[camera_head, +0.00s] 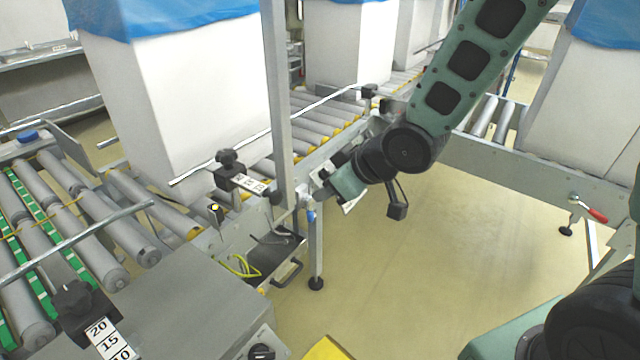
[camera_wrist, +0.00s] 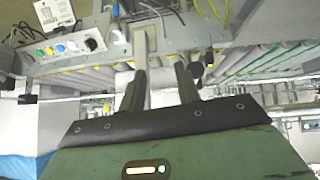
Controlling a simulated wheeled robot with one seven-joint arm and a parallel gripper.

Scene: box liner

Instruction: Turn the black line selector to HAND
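The black selector (camera_head: 262,352) shows at the bottom edge of the head view, on the front of a grey cabinet, partly cut off. In the wrist view a black knob (camera_wrist: 91,44) sits at the end of a row of coloured buttons on a grey panel (camera_wrist: 50,62), at upper left. Its position marking is too small to read. My gripper (camera_wrist: 160,72) is open, with a gap between its two fingers and nothing held. In the head view my gripper (camera_head: 322,192) is beside the conveyor frame, above and apart from the selector.
Roller conveyors (camera_head: 330,125) carry tall white boxes (camera_head: 190,90) with blue liners. A metal post (camera_head: 277,100) stands close to my gripper. A black clamp knob (camera_head: 75,297) and scale sit above the cabinet top (camera_head: 190,305). Yellow-green wires (camera_head: 238,268) hang nearby. Floor at centre right is clear.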

